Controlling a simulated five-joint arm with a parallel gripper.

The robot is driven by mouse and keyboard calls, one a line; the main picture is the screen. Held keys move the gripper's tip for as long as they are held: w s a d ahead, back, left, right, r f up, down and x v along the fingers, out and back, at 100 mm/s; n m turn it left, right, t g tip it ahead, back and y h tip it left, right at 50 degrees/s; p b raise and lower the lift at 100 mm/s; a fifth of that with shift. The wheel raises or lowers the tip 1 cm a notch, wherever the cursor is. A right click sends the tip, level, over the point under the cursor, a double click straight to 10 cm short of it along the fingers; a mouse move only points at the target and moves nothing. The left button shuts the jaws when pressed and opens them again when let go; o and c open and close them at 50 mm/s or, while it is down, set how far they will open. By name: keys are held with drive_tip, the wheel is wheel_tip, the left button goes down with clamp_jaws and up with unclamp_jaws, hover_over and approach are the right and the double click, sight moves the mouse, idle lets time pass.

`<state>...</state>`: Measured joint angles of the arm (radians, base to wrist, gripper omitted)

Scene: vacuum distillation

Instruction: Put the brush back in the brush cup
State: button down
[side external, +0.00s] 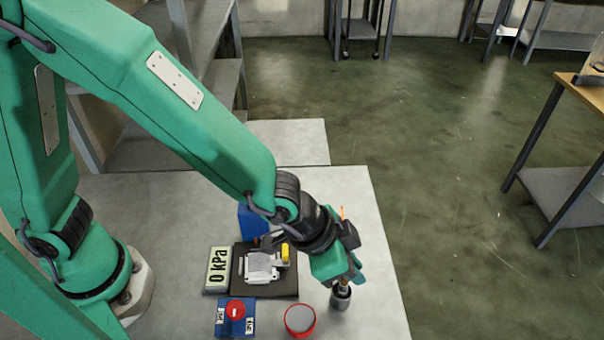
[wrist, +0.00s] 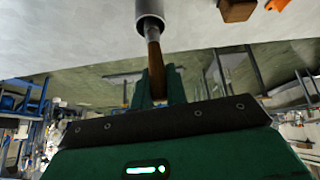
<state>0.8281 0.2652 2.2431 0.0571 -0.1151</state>
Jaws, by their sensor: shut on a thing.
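The brush has a brown handle (wrist: 154,62) that runs between my gripper's fingers in the wrist view. My gripper (side external: 345,279) is shut on this handle and points down near the right edge of the table. The brush cup is a small grey cylinder (side external: 341,300) standing right below my gripper; it also shows at the top of the wrist view (wrist: 150,12). The brush's lower end meets the cup's mouth and appears to be inside it. How deep it sits is hidden. My fingers are above the cup, apart from it.
A red-rimmed round container (side external: 300,320) stands left of the cup. Further left are a blue box with a red knob (side external: 235,311), a "0 kPa" display (side external: 217,268) and a dark plate (side external: 279,290) bearing a pale device. The table's right edge is close to the cup.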

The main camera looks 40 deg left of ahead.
drive_tip(key=shift+f, duration=1.3)
idle(2.2)
drive_tip(key=c, duration=1.3)
unclamp_jaws()
drive_tip(key=shift+o, duration=0.3)
drive_tip(key=o, duration=0.5)
drive_tip(key=shift+r, duration=0.15)
drive_tip(key=shift+r, duration=3.4)
